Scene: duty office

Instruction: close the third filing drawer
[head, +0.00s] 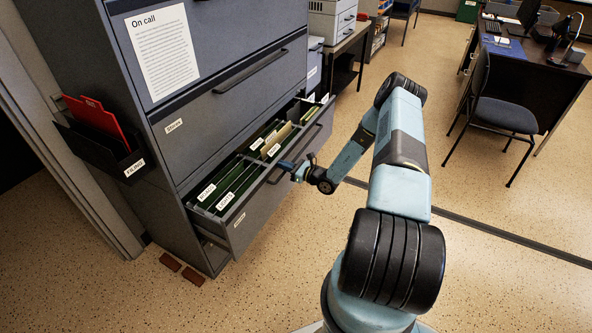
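The grey filing cabinet (160,92) stands at the left, its top cut off by the frame. Its lower drawer (262,205) is pulled out and shows green hanging folders (236,178) with white tabs. This is the third drawer front down among those in view. The drawers above it are shut. My gripper (287,167) is at the front of the open drawer, near the middle of its upper edge. The fingers are small and dark here. I cannot tell whether they touch the drawer or how far apart they are.
A black wall file (98,145) with red folders hangs on the cabinet's left side. A chair (500,112) and desk (535,62) stand at the right. The speckled floor before the drawer is clear.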

